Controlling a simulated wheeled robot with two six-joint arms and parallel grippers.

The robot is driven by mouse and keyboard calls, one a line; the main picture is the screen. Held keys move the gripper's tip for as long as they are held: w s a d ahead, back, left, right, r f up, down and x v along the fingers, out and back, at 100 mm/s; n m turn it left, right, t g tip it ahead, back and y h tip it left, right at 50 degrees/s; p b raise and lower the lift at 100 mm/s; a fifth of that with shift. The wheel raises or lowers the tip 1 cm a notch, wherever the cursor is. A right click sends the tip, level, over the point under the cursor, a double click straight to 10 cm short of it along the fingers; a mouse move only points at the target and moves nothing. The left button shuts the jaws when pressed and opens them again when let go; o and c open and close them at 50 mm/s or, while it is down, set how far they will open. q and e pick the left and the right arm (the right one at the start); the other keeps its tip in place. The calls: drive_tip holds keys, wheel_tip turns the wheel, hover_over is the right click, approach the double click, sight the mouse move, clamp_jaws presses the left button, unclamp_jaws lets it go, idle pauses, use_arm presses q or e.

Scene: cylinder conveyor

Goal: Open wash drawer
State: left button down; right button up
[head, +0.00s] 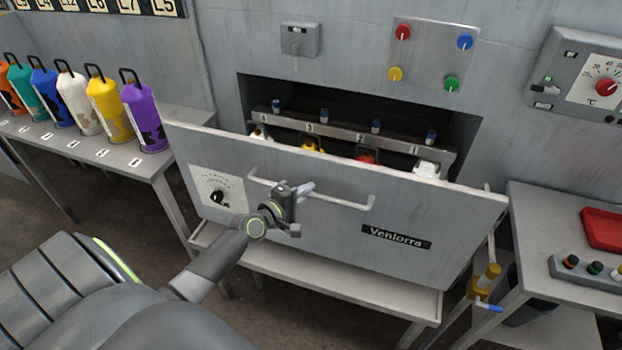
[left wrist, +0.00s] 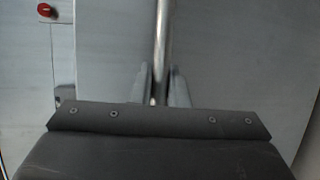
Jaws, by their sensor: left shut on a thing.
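The wash drawer (head: 330,220) is a wide grey front panel marked "Veniorra", with a dial at its left. It stands out from the wall opening, and its inside shows over its top edge. A bar handle (head: 345,202) runs across the panel. My left gripper (head: 292,197) is shut on the left half of this handle. In the left wrist view the handle bar (left wrist: 163,50) runs between the two fingers of the gripper (left wrist: 160,92). My right gripper is not in view.
Inside the drawer are a numbered rail (head: 345,132) and several coloured cylinder tops. Cylinders, including a purple one (head: 145,118), stand on the left table (head: 110,160). A right table (head: 530,225) holds a red tray (head: 604,229). A yellow valve (head: 487,281) is near the panel's right end.

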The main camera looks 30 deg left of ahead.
use_arm(q)
drive_tip(key=s+d, duration=0.1)
drive_tip(key=s, duration=0.6)
drive_tip(key=shift+s+d+p, duration=0.25)
drive_tip(key=shift+d+p, duration=0.1)
drive_tip(key=shift+d, duration=0.05)
drive_tip(key=c, duration=1.4)
unclamp_jaws()
